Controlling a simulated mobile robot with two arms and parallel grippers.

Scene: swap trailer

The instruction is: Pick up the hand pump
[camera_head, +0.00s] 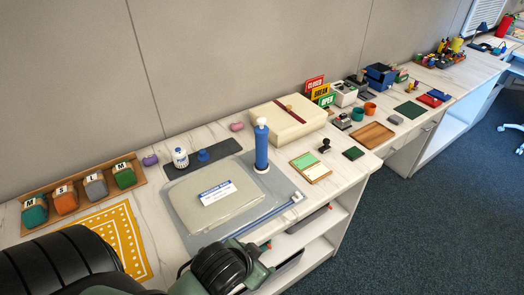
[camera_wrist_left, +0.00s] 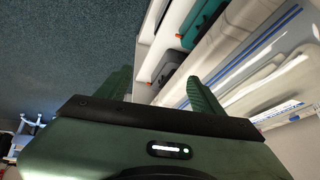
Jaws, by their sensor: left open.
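The hand pump (camera_head: 262,148) is a blue upright cylinder with a white top and a white base. In the head view it stands at the back right corner of a grey mat (camera_head: 285,188) on the counter. My left gripper (camera_head: 257,258) is low in the head view, by the counter's front edge, in front of and apart from the pump. In the left wrist view, the left gripper (camera_wrist_left: 160,85) shows two green fingers spread apart with nothing between them. The pump is not seen in that view. My right gripper is not in view.
A clear vacuum bag (camera_head: 185,205) with a white label lies on the mat, with a blue-and-white bar (camera_head: 262,220) along the mat's front. A cream box (camera_head: 288,122) stands behind the pump. A green-and-wood tray (camera_head: 311,168) is to its right. Shelves (camera_head: 325,235) are open below.

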